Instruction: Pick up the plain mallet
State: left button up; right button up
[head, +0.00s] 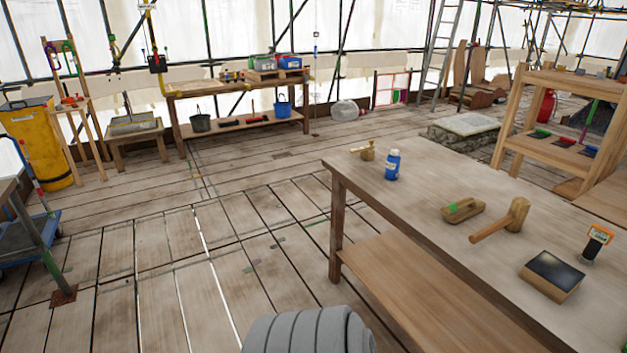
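A wooden mallet (519,213) with no clear marking that I can make out is on the near workbench (425,165) at the right. Its thick head is towards the right, and its handle (487,231) points left and towards the front. A smaller wooden tool (367,151), possibly another small mallet, is near the bench's far left corner; its details are too small to tell. Neither of my grippers is in view, and nothing touches the mallet.
A wooden block with a green mark (463,209) lies just left of the mallet. A dark-topped block (552,275) and an orange-labelled tool (597,243) are nearer right. A blue bottle (392,165) stands farther back. Plank floor (240,220) left of the bench is mostly clear.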

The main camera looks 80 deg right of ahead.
aim_at(519, 209)
jog(key=z, duration=4.05)
